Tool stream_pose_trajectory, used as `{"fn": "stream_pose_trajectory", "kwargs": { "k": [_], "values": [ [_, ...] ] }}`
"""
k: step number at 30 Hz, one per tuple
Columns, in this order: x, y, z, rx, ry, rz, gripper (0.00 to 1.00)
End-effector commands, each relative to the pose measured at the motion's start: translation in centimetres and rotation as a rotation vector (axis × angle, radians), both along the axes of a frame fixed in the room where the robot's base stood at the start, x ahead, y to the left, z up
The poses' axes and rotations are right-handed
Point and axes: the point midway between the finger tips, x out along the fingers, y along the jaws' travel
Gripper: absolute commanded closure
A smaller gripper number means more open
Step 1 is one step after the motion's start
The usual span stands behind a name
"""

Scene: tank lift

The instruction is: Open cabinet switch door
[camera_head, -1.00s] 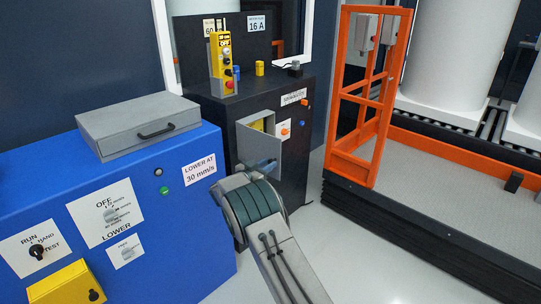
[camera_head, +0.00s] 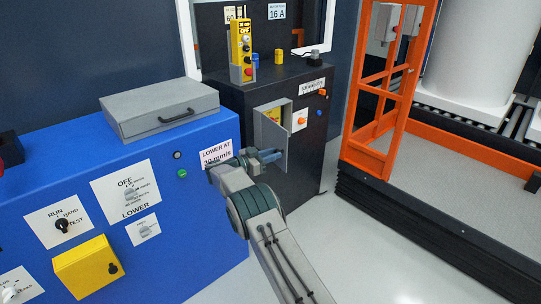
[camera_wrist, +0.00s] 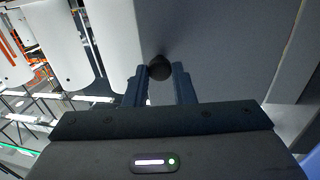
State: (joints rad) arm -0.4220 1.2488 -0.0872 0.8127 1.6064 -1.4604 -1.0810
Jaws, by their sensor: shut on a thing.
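The small grey switch door (camera_head: 268,132) on the front of the black cabinet (camera_head: 317,128) stands partly open in the head view. Some yellow and red shows behind its top edge. My gripper (camera_head: 274,156) is at the door's lower part, and its fingertips are partly hidden by the small scale. In the wrist view the grey door face (camera_wrist: 215,45) fills the upper middle. A round black knob (camera_wrist: 160,67) on it sits between the two dark blue fingers of my gripper (camera_wrist: 160,82), which is shut on it.
The blue cabinet (camera_head: 70,140) with a grey lidded case (camera_head: 160,108) stands close on the left. A yellow control pendant (camera_head: 241,50) is on the black cabinet. An orange frame (camera_head: 376,165) and a platform are at right. Pale floor lies between.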

Motion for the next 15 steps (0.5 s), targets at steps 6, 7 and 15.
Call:
{"fn": "stream_pose_trajectory", "kwargs": {
  "k": [6, 7, 15],
  "values": [
    [0.08, 0.04, 0.23, -0.001, -0.004, 0.003, 1.00],
    [0.08, 0.05, 0.23, -0.001, -0.004, 0.003, 0.74],
    [0.03, 0.17, 0.14, -0.001, -0.003, 0.004, 0.56]
  ]
}}
